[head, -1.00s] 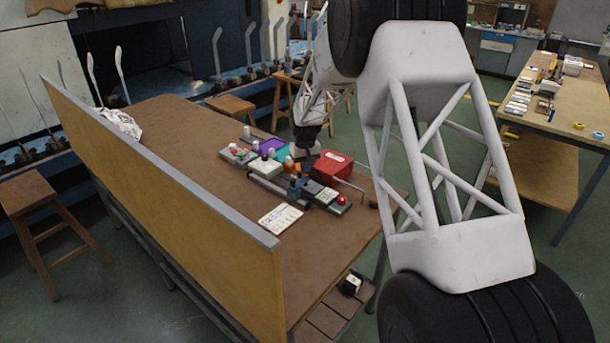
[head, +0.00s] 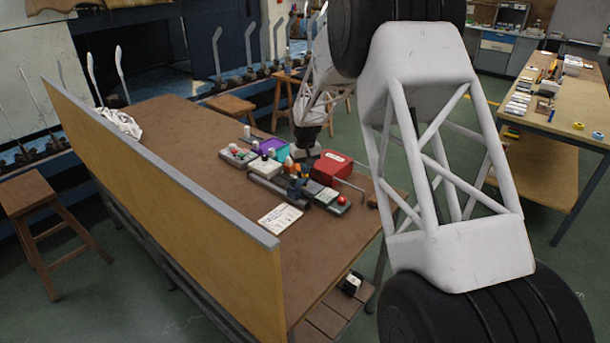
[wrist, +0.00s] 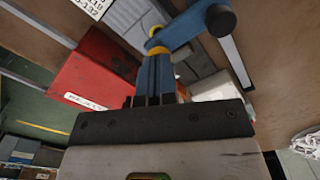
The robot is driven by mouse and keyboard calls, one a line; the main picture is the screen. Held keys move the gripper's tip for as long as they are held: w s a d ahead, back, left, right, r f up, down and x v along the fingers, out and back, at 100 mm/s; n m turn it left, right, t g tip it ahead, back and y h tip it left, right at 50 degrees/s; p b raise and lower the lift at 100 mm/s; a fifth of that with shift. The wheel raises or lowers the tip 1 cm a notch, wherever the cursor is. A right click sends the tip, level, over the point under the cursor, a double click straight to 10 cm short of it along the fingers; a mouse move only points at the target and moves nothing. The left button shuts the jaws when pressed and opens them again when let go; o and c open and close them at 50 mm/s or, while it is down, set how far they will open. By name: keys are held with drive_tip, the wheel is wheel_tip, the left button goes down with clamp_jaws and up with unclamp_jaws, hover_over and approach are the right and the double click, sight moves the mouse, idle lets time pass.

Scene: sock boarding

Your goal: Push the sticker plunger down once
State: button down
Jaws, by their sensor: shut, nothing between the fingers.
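My gripper (wrist: 154,75) points up the wrist view, its narrow blue fingers together and empty. In the head view my gripper (head: 297,167) is low over the middle of the device cluster, beside the red box. A blue lever (wrist: 190,30) with a dark round knob crosses close to the fingertips in the wrist view; I cannot tell whether they touch. A white box (head: 265,166) with a dark knob on top stands left of my gripper in the head view. I cannot tell for sure which part is the sticker plunger.
A red box (head: 331,166) with a white label stands right of my gripper; it also shows in the wrist view (wrist: 92,78). A grey panel with a red button (head: 341,200) and a white printed card (head: 280,217) lie nearer. The table's left half is mostly clear.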

drive_tip(key=shift+r, duration=3.35)
drive_tip(key=shift+s+r, duration=0.1)
drive_tip(key=shift+s+r, duration=0.15)
drive_tip(key=shift+r, duration=0.05)
drive_tip(key=s+d+r+m, duration=0.1)
drive_tip(key=s+d+r, duration=0.1)
drive_tip(key=s+r, duration=0.5)
drive_tip(key=s+d+r+t, duration=0.15)
drive_tip(key=s+r, duration=0.25)
drive_tip(key=s, duration=0.6)
drive_tip(key=s+d+r+m, duration=0.1)
drive_tip(key=s+d+r, duration=0.3)
drive_tip(key=s, duration=0.5)
drive_tip(key=s+d+m+t, duration=0.1)
drive_tip(key=s+d, duration=0.1)
drive_tip(key=s, duration=3)
drive_tip(key=shift+s+d, duration=0.15)
